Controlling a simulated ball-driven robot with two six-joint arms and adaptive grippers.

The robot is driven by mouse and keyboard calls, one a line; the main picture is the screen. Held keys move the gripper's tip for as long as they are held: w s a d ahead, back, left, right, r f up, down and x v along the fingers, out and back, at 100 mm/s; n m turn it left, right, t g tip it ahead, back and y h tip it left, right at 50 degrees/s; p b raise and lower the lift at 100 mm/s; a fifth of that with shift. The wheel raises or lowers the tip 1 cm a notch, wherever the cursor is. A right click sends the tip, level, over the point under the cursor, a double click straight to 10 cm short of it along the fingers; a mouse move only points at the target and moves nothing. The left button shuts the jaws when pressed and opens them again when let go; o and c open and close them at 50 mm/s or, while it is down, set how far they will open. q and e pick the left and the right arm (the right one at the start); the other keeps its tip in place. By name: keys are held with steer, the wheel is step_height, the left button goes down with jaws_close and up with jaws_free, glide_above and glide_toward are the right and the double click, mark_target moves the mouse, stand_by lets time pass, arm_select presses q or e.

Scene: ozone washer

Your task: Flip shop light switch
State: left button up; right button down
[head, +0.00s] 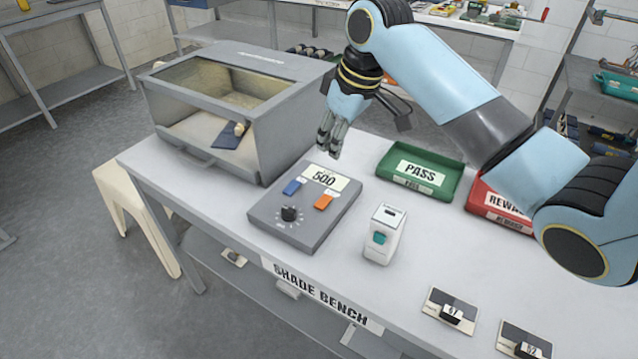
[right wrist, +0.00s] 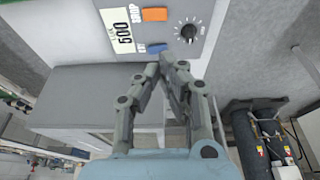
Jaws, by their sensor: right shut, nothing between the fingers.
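A small white box (head: 385,235) with a teal rocker (head: 379,238) on its front stands upright on the bench. It looks switch-like, but I cannot read its label, so I cannot tell if it is the shop light switch. My right gripper (head: 331,148) hangs above the bench, behind and left of the white box, apart from it. Its fingers are shut and empty. In the right wrist view the shut fingertips (right wrist: 169,60) show near the grey control panel (right wrist: 213,20). The white box does not show there. My left gripper is not in view.
The control panel (head: 263,235) has a 500 display, blue and orange buttons and a knob. A grey windowed cabinet (head: 262,120) stands left. Green PASS (head: 448,190) and red REWORK (head: 478,207) trays lie behind the white box. Two small numbered blocks on plates sit front right.

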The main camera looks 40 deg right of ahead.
glide_above(315, 203)
steer(key=s+d, duration=0.1)
step_height(315, 203, down, 7)
steer(key=x, duration=0.5)
steer(key=shift+s+d+f, duration=0.15)
steer(key=shift+s+f, duration=0.1)
steer(key=shift+f, duration=0.6)
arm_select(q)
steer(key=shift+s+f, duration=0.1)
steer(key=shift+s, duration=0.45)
arm_select(e)
steer(key=shift+f, duration=0.1)
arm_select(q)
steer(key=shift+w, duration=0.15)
arm_select(e)
steer(key=shift+f, duration=0.2)
steer(key=shift+d, duration=0.1)
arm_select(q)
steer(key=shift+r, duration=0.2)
arm_select(e)
steer(key=shift+w+d+r, duration=0.15)
steer(key=shift+w+d, duration=0.15)
steer(key=shift+d, duration=0.35)
